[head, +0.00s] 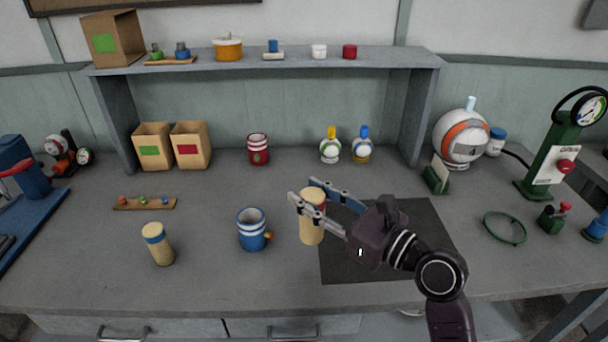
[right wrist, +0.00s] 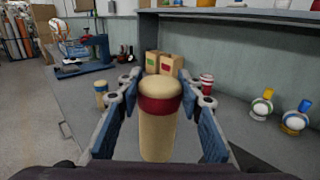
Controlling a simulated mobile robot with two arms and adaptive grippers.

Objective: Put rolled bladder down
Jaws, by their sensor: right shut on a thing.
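A rolled bladder (head: 312,228), a cream cylinder with a red band near its top, is upright between the fingers of my right gripper (head: 303,191). The gripper is shut on it; in the right wrist view the bladder (right wrist: 158,135) stands between the two blue finger pads. Its lower end is beside the left edge of the dark mat (head: 385,262); I cannot tell whether it touches the table. A second rolled bladder (head: 162,250) with a blue band stands on the table at the left. My left gripper is not in view.
A blue-and-white mug (head: 250,232) stands just left of the held bladder. A red canister (head: 258,150), two cardboard boxes (head: 190,147) and two small bottles (head: 361,147) stand further back. A green ring (head: 505,228) lies at right. Table is clear between mug and blue-banded bladder.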

